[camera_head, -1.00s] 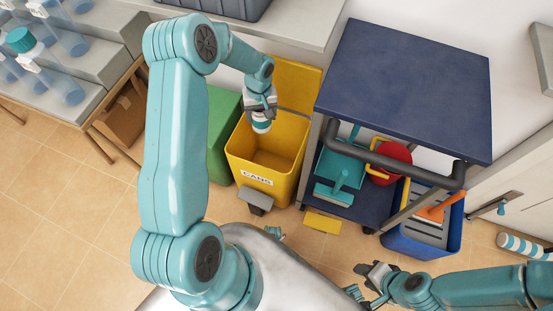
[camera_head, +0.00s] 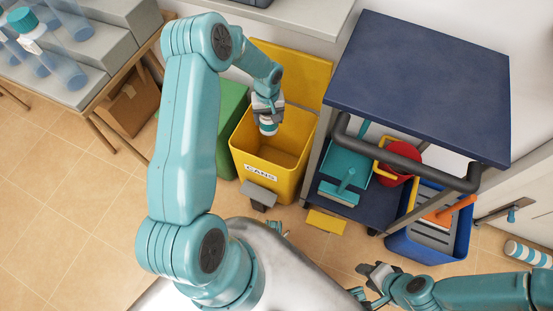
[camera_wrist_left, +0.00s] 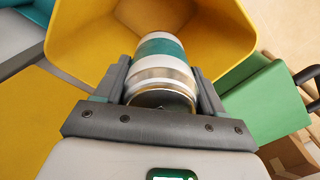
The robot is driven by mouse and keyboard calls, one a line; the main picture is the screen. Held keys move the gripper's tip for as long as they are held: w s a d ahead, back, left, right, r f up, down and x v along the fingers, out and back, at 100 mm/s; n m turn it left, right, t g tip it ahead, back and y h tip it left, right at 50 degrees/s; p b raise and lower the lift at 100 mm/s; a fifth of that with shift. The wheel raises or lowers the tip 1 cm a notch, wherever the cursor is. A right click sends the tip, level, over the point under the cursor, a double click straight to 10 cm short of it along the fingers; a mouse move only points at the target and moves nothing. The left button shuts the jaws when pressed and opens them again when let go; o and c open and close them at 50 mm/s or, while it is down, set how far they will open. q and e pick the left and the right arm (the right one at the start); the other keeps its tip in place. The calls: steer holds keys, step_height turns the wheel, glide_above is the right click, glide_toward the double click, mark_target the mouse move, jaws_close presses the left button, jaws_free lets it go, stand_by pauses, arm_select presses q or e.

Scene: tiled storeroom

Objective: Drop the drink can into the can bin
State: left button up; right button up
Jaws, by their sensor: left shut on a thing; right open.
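The drink can (camera_head: 268,127) is white with a teal band and a metal end. My left gripper (camera_head: 267,108) is shut on it and holds it over the open mouth of the can bin (camera_head: 262,188). The bin is yellow, labelled CANS, with its lid raised at the back. In the left wrist view, the can (camera_wrist_left: 162,60) sits between the fingers of the left gripper (camera_wrist_left: 162,85), with the yellow bin (camera_wrist_left: 85,45) around and beyond it. My right gripper (camera_head: 368,282) is open and empty above the floor at the lower right.
A green bin (camera_head: 232,125) stands left of the yellow one. A dark blue cart (camera_head: 420,80) with a red bucket (camera_head: 405,163) stands to the right, a blue mop bucket (camera_head: 425,245) beside it. A striped cylinder (camera_head: 528,253) lies at far right.

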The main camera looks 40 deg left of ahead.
arm_select(q)
steer(key=o, duration=1.1)
step_height(320, 180, up, 8)
steer(key=shift+f+p, duration=0.2)
steer(key=shift+p, duration=0.55)
